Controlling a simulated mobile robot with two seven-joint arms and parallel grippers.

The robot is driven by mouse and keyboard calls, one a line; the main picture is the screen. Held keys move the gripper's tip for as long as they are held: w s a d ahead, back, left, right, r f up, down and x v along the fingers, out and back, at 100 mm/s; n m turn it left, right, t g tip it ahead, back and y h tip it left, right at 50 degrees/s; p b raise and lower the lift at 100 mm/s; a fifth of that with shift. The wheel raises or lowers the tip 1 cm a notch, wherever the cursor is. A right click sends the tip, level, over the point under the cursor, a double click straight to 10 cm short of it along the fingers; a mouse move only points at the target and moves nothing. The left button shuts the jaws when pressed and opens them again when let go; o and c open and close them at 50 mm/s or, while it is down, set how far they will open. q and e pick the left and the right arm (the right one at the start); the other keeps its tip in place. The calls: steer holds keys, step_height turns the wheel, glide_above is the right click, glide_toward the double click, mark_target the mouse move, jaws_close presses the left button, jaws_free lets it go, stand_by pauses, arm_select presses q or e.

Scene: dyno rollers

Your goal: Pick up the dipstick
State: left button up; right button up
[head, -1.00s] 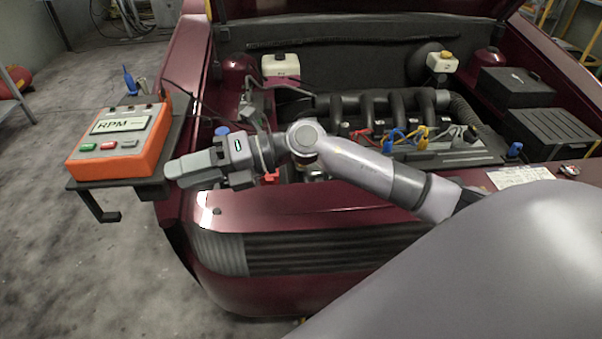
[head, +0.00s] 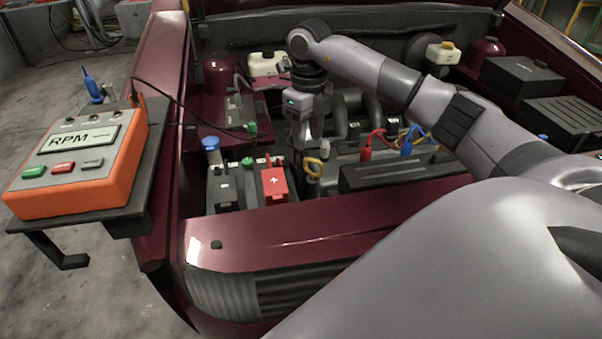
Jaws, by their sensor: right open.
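The dipstick's orange-yellow ring handle (head: 313,169) shows in the engine bay, between the battery with the red cover and the black engine cover. Its lower shaft is hidden. My right gripper (head: 304,142) points down into the engine bay just above and slightly left of the ring. Its fingers are open and appear apart from the handle, though the exact gap is hard to tell. My left gripper is out of view.
The battery's red terminal cover (head: 274,181) is left of the handle. A blue cap (head: 211,143) stands farther left. The orange RPM box (head: 78,163) sits on a shelf at the left.

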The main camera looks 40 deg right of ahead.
mark_target(306, 157)
steer(key=f, duration=0.7)
steer(key=shift+a+f, duration=0.25)
steer(key=shift+f, duration=0.05)
steer(key=shift+c, duration=0.3)
jaws_close()
